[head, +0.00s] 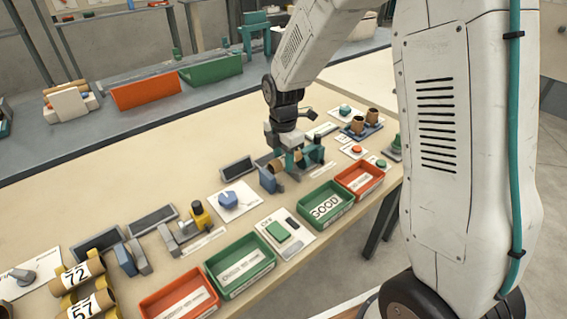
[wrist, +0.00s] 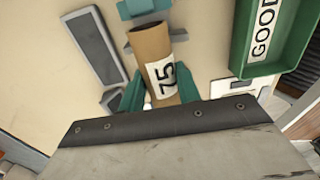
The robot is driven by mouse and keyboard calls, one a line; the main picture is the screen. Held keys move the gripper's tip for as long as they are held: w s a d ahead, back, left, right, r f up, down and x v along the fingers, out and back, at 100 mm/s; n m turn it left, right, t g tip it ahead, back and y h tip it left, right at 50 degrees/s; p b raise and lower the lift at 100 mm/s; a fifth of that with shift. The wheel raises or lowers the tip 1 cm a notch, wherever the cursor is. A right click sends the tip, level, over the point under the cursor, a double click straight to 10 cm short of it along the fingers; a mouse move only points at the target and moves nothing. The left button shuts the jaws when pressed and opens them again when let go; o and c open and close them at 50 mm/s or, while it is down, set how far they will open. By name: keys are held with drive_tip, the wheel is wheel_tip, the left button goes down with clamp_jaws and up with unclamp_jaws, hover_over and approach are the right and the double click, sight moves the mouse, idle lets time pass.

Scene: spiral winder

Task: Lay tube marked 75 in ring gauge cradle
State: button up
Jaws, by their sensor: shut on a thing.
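The brown cardboard tube, with a white label reading 75, shows in the wrist view (wrist: 150,48) between the teal fingers of my gripper (wrist: 157,88). In the head view my gripper (head: 292,153) is low over the table at the ring gauge station, shut on the tube (head: 277,165), which it partly hides. The ring gauge cradle appears as a grey support with a blue block (head: 267,180) at the tube's left end. In the wrist view a teal block (wrist: 140,8) lies just beyond the tube's far end. I cannot tell whether the tube touches the cradle.
A grey display (head: 237,168) stands left of the station. The green GOOD tray (head: 325,207) and a red tray (head: 360,180) are in front and to the right. Tubes marked 72 (head: 80,272) and 57 (head: 88,306) lie at the lower left. The table behind is clear.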

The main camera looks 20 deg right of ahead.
sight(284, 166)
drive_tip(key=shift+f, duration=0.95)
drive_tip(key=shift+f, duration=0.6)
drive_tip(key=o, duration=1)
